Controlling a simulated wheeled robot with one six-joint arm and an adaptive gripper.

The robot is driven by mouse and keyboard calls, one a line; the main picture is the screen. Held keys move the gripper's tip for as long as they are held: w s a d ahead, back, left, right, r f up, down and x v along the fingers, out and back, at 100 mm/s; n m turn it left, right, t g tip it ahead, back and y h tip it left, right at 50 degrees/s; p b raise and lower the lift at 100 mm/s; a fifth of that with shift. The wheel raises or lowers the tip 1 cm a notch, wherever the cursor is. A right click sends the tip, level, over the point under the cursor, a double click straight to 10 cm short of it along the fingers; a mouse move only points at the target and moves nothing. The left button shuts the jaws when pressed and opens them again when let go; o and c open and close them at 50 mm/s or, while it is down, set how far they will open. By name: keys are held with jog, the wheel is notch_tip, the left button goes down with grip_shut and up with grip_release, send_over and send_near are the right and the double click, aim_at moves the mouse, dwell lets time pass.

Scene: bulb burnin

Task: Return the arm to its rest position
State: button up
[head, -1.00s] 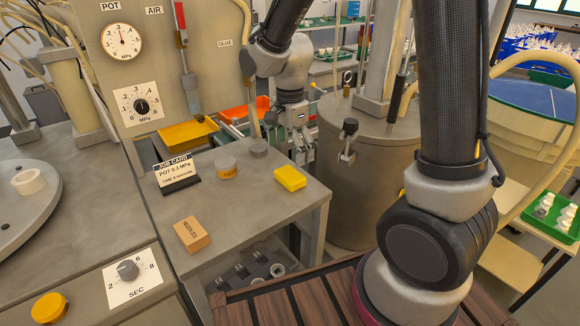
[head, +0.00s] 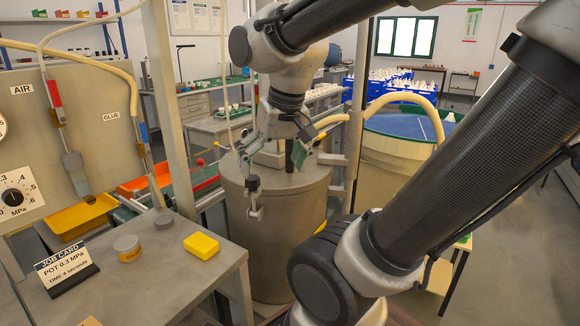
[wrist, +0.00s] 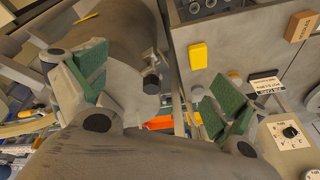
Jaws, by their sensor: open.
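My gripper (head: 277,150) hangs from my raised arm in the head view, in front of the upper part of the grey cylindrical pot (head: 284,215). In the wrist view my gripper's two green-padded fingers (wrist: 150,95) stand wide apart with nothing between them. My arm's thick dark upper link crosses the right side of the head view. Part of the pot is hidden behind my gripper and arm.
A grey bench (head: 150,285) at lower left carries a job card (head: 68,268), a yellow block (head: 201,245) and small round tins. A blue-topped round tank (head: 408,130) stands behind my arm. Open floor shows at right.

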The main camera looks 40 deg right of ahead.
jog(key=s+n, duration=0.1)
jog(key=s+d+n, duration=0.1)
jog(key=s, duration=0.1)
jog(key=s+n, duration=0.1)
jog(key=shift+s+d+r+t, duration=0.15)
jog(key=shift+d+r+t, duration=0.1)
jog(key=shift+d+t, duration=0.15)
jog(key=shift+c, duration=0.5)
